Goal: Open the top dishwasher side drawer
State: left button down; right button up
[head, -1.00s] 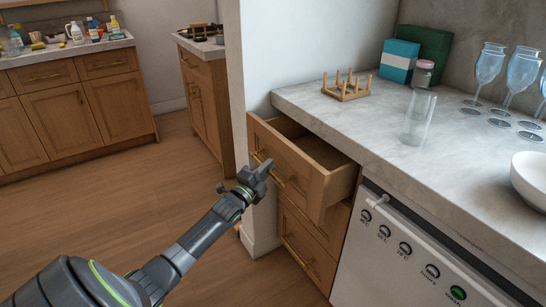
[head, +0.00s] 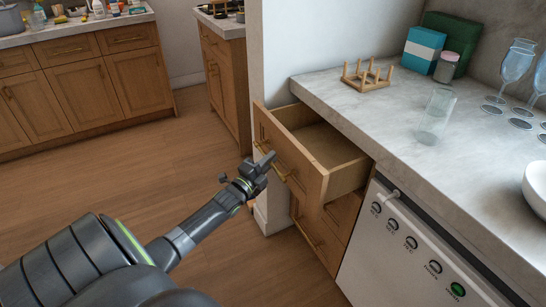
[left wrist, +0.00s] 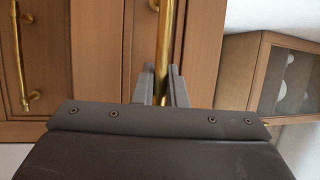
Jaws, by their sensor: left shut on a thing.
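The top side drawer (head: 292,158) is pulled out from the cabinet beside the dishwasher (head: 420,255), and its inside looks empty. Its brass handle (head: 283,173) runs along the wooden front. In the left wrist view the two grey fingers (left wrist: 161,84) sit on either side of the brass bar. The lower drawer (head: 315,237), with its own brass handle, is closed beneath. My right gripper is not in view.
A marble counter (head: 400,115) above holds a wooden peg rack (head: 367,76), a clear glass (head: 437,112), a pink-lidded jar (head: 446,67), a blue-and-white box (head: 422,50) and several wine glasses. A white wall end stands behind the drawer. Wooden floor (head: 130,185) to the left is free.

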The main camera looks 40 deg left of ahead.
pick_arm(q)
jog(key=s+a+p, duration=0.3)
jog(key=s+a, duration=0.1)
jog(key=s, duration=0.5)
jog(key=s+a+p, duration=0.4)
jog(key=s, duration=0.6)
jog(key=shift+s, duration=0.15)
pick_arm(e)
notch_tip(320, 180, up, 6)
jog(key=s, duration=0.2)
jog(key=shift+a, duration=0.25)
pick_arm(q)
jog(key=c, duration=1.5)
grip_release()
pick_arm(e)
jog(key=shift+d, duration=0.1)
pick_arm(q)
jog(key=s+f, duration=0.1)
jog(key=s, duration=0.4)
jog(key=s+f+b, duration=0.1)
jog(key=s, duration=0.5)
jog(key=s+f+b, duration=0.1)
jog(key=s, duration=0.5)
jog(key=shift+d+f, duration=0.1)
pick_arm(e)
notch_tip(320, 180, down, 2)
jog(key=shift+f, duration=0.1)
pick_arm(q)
jog(key=shift+f, duration=0.1)
